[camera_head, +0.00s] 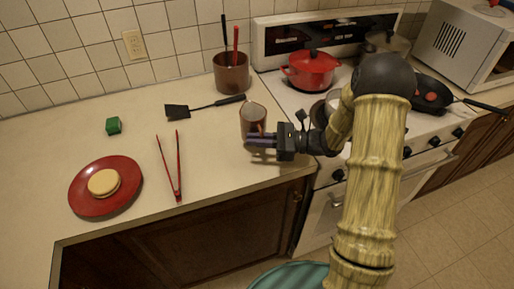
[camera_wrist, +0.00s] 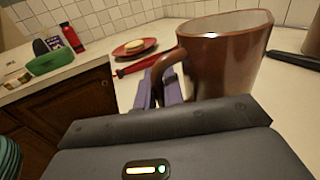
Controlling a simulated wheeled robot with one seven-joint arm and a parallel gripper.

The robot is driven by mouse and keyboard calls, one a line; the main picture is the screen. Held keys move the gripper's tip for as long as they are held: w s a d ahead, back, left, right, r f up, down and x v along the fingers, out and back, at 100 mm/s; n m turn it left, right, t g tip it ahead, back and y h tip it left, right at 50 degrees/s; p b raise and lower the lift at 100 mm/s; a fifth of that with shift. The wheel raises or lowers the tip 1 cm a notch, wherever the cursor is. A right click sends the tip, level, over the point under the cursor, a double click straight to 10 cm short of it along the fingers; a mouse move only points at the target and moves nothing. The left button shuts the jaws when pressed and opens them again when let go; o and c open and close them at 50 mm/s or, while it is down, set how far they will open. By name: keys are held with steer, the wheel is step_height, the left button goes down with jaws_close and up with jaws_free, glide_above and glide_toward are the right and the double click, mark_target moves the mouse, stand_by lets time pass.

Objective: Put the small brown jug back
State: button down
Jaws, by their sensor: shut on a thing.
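The small brown jug (camera_head: 252,120) is upright at the counter's right end, beside the stove; I cannot tell whether its base touches the counter. My gripper (camera_head: 262,141) reaches in from the right, its fingers in front of the jug's lower part. In the wrist view the jug (camera_wrist: 222,58) fills the upper right, its pale inside empty as far as I see. Its handle points toward the lower left, and my gripper's fingers (camera_wrist: 166,92) are shut on the handle. The finger tips are partly hidden behind the handle.
The stove (camera_head: 285,93) carries a red pot (camera_head: 311,72).

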steer(key=shift+f, duration=1.8)
steer(key=shift+f, duration=0.1)
steer(key=c, duration=1.5)
jaws_free()
steer(key=d, duration=0.4)
steer(key=s+d+b, duration=0.1)
steer(key=d, duration=0.7)
steer(key=shift+s+b, duration=0.3)
steer(key=shift+s, duration=0.05)
